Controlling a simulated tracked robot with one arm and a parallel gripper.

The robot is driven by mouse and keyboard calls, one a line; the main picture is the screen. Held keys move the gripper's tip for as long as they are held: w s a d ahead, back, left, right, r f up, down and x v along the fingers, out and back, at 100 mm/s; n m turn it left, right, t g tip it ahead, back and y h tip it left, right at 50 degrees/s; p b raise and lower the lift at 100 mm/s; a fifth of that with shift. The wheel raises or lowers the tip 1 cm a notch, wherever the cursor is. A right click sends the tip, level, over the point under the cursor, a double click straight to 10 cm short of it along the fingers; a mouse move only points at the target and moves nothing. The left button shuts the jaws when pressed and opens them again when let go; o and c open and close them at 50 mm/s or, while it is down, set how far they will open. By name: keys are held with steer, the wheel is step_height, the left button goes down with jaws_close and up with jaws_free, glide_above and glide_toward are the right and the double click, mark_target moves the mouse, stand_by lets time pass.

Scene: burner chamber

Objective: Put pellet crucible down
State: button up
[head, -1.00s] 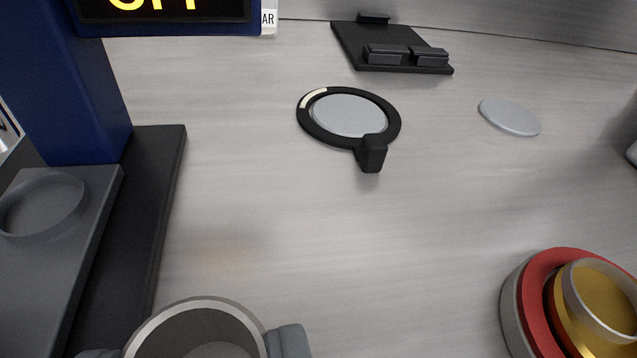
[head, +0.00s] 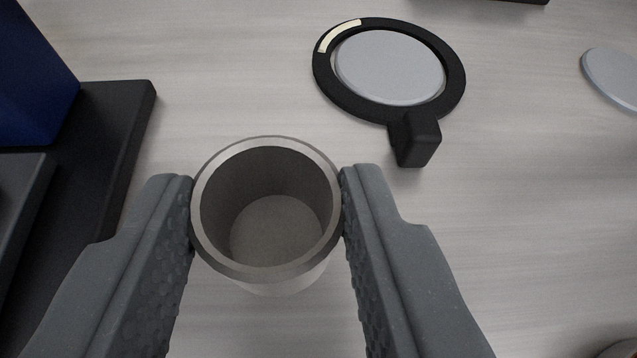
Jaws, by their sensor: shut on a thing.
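The pellet crucible (head: 266,269) is a grey, round, open-topped cup near the middle of the head view. Its inside looks empty. My gripper (head: 267,205) is shut on it, with one dark grey finger pressed against each side of the rim. I cannot tell whether its base touches the surface or hangs above it. A black ring (head: 453,92) with a pale mark and a small black block lies flat to the upper right of the crucible. It surrounds a light grey disc (head: 388,66).
A black base (head: 113,135) with a blue column (head: 32,75) stands at the left. Another pale disc (head: 617,75) lies at the right edge. A dark edge shows at the top right. The pale metal surface right of the crucible is clear.

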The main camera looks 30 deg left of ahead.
mark_target(289, 289)
steer(key=shift+w+f, duration=0.2)
steer(key=shift+w, duration=0.2)
steer(key=shift+f, duration=1.55)
steer(key=shift+f, duration=0.15)
steer(key=o, duration=1)
steer(key=shift+s+d+r, duration=0.25)
steer(key=shift+s+r, duration=0.1)
steer(key=v, duration=1.1)
steer(key=shift+s, duration=0.1)
